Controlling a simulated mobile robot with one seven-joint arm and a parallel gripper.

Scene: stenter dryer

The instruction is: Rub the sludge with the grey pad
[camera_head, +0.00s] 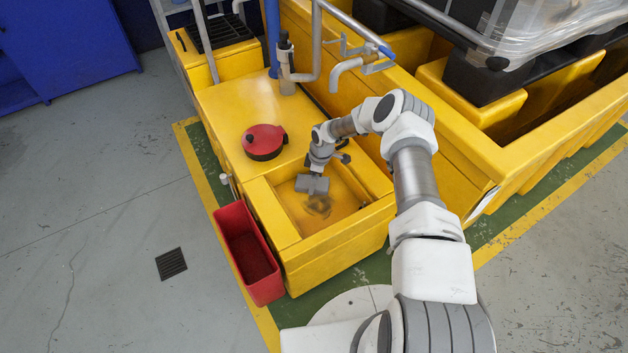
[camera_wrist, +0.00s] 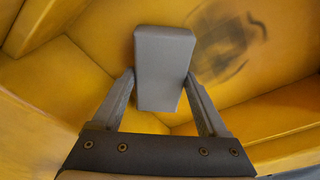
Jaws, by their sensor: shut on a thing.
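The sludge (camera_head: 318,205) is a dark smudge on the floor of the open yellow basin (camera_head: 290,238). It also shows in the wrist view (camera_wrist: 228,48), right of and beyond the pad. The grey pad (camera_wrist: 164,62) is a block held between the two fingers of my gripper (camera_wrist: 160,88). In the head view the pad (camera_head: 312,185) is inside the basin, just above and left of the sludge in the picture. My gripper is shut on the pad. I cannot tell whether the pad touches the basin floor.
A red round lid (camera_head: 264,142) lies on the yellow top behind the basin. A red bin (camera_head: 247,252) stands against the basin's left side. Pipes and a tap (camera_head: 345,70) rise behind. A floor drain (camera_head: 171,264) lies on the clear grey floor at left.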

